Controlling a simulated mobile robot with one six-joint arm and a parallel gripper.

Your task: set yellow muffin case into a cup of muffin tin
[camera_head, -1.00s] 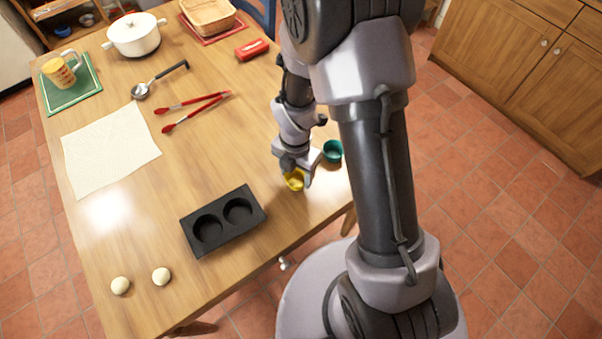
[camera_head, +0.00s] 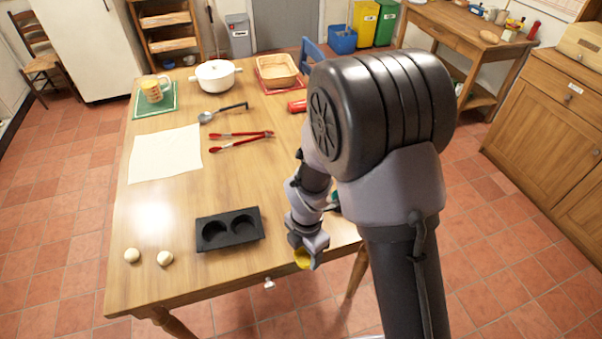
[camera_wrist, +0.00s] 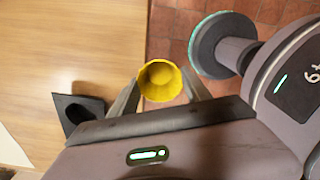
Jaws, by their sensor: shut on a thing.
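The yellow muffin case (camera_head: 303,259) is held in my gripper (camera_head: 306,254), at the front right edge of the table. In the wrist view the yellow case (camera_wrist: 160,80) sits between the two fingers of my gripper (camera_wrist: 160,88), its open side facing the camera. The black muffin tin (camera_head: 230,243) with two round cups lies on the table to the left of my gripper. Both cups look empty. A part of the tin (camera_wrist: 75,108) shows at the left in the wrist view. A teal case (camera_head: 334,201) is mostly hidden behind my arm.
Two pale dough balls (camera_head: 165,258) lie left of the tin. A white cloth (camera_head: 165,153), red tongs (camera_head: 240,141), a ladle (camera_head: 222,112) and a white pot (camera_head: 215,76) lie farther back. The table (camera_head: 190,275) is clear between tin and gripper.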

